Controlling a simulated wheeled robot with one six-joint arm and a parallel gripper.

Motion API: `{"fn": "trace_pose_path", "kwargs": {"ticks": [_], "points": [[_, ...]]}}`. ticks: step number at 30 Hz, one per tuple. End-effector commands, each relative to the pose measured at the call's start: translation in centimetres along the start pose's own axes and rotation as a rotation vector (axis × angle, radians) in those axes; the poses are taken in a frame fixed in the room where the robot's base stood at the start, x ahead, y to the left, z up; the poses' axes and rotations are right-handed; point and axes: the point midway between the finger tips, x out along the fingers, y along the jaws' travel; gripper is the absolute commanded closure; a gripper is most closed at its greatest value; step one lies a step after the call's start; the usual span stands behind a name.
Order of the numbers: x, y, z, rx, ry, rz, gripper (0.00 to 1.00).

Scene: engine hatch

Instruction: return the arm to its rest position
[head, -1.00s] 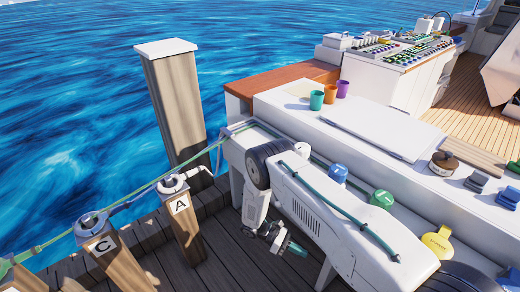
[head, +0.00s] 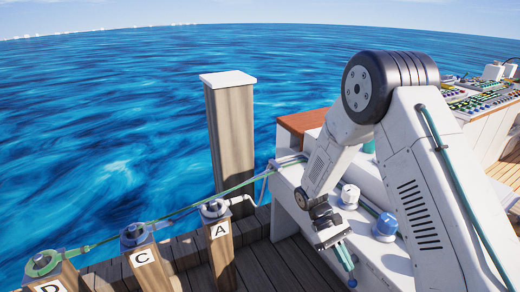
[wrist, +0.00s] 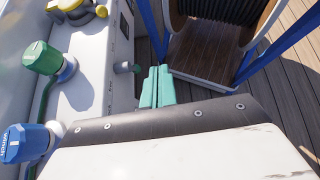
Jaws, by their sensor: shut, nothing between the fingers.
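My gripper (head: 346,262) hangs at the end of my white arm in the head view, pointing down beside the boat's white side ledge. Its teal fingers are together and hold nothing. In the wrist view the teal fingers (wrist: 157,87) also show closed side by side, over the gap between the white ledge and the wooden deck. My arm is bent at a raised dark elbow joint, with the forearm sloping down to the left.
A blue-capped fitting (head: 385,227) and a white one (head: 349,195) stand near my forearm. A green-capped fitting (wrist: 41,58) and a reel (wrist: 222,30) flank the fingers. Posts A (head: 219,240) and C (head: 147,265) carry a green line. Open water lies beyond.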

Motion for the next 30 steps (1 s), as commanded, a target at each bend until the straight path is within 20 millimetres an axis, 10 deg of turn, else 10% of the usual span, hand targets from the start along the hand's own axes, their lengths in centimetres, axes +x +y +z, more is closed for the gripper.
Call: {"fn": "trace_pose_path", "kwargs": {"ticks": [12,30], "points": [[-5.1,-2.0,14.8,0.205,0.315,-0.116,1.0],[-3.2,-7.0,30.5,0.425,0.783,-0.238,1.0]]}}
